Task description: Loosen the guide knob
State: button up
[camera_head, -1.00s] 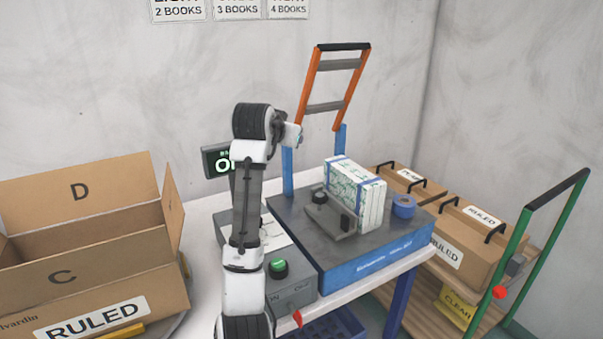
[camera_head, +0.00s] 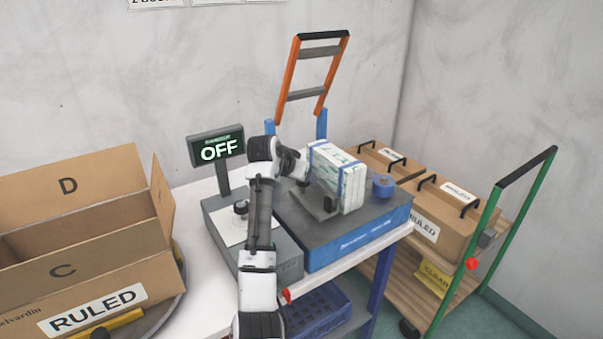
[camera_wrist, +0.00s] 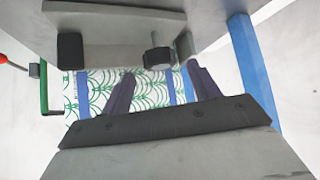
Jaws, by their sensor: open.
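The guide knob (camera_wrist: 158,58) is a dark round knob beside a metal stud on a grey guide in the wrist view. My gripper (camera_wrist: 160,68) is open, with its two dark fingers on either side of the knob; I cannot tell whether they touch it. Behind the fingers is a green-and-white patterned book stack (camera_wrist: 90,90) with blue bands. In the head view my gripper (camera_head: 298,170) is beside the stack (camera_head: 338,178) on the blue-sided machine (camera_head: 360,238), and my arm hides the knob.
A display (camera_head: 219,150) reads OFF, beside a grey box (camera_head: 288,262) with a dark knob (camera_head: 241,208) on it. An open carton (camera_head: 95,310) stands at left. A cart with cartons (camera_head: 455,215) stands at right.

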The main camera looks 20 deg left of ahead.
jog(key=shift+x, duration=1.2)
jog(key=c, duration=1)
jog(key=shift+p, duration=0.3)
jog(key=n+y, duration=0.1)
jog(key=n+y+p, duration=0.1)
jog(key=n, duration=0.1)
jog(key=shift+d+r+n+y, duration=0.15)
jog(key=shift+d+n+y, duration=0.15)
jog(key=shift+y, duration=0.1)
jog(key=shift+n+y+p, duration=0.45)
jog(key=shift+n+y, duration=0.55)
jog(key=shift+n, duration=0.3)
